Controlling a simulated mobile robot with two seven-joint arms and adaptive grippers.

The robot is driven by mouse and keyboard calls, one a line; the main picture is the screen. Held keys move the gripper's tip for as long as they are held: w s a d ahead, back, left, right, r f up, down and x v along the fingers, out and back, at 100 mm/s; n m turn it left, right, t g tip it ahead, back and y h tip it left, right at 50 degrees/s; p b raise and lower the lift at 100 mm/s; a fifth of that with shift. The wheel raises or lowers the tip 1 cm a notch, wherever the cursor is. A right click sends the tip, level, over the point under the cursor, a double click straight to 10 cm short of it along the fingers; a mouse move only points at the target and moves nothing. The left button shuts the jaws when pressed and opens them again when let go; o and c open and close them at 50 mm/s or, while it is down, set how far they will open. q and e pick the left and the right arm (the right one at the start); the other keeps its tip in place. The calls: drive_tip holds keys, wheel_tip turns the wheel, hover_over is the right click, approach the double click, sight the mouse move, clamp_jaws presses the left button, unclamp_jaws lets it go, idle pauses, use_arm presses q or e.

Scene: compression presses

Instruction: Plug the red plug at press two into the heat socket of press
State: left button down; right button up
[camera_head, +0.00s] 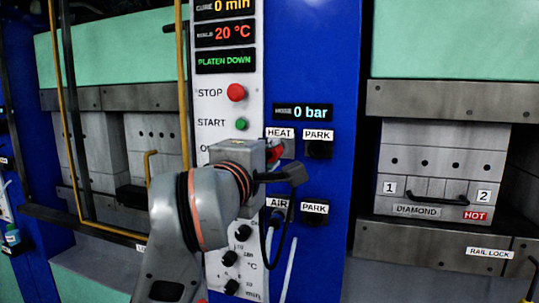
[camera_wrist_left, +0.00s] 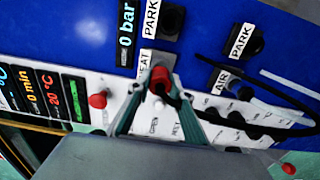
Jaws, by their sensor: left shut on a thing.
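My left gripper (camera_head: 268,163) is at the press panel, in front of the socket labelled HEAT (camera_head: 287,147). In the left wrist view its green fingers (camera_wrist_left: 157,88) are shut on the red plug (camera_wrist_left: 160,77), with a black cable running off from it. The plug also shows as a small red patch in the head view (camera_head: 275,154), beside the HEAT socket. In the left wrist view the HEAT socket (camera_wrist_left: 158,58) lies straight beyond the plug. I cannot tell whether the plug touches it or sits in it. My right gripper is not in view.
PARK sockets (camera_head: 318,150) sit beside HEAT and AIR (camera_head: 280,203). The red STOP button (camera_head: 236,92) and green START button (camera_head: 241,124) are on the white panel. A display (camera_head: 303,112) reads 0 bar. The DIAMOND mould (camera_head: 440,170), marked HOT, stands in the press at right.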

sight(275, 151)
use_arm(q)
drive_tip(key=shift+p, duration=0.35)
drive_tip(key=shift+p, duration=0.3)
idle(0.6)
drive_tip(key=shift+w+d, duration=0.25)
drive_tip(key=shift+w, duration=0.45)
drive_tip(key=shift+w+d+p, duration=0.2)
drive_tip(key=shift+w+p, duration=0.1)
drive_tip(key=shift+w, duration=0.4)
drive_tip(key=c, duration=1.7)
unclamp_jaws()
drive_tip(key=shift+w, duration=0.1)
drive_tip(key=v, duration=1.2)
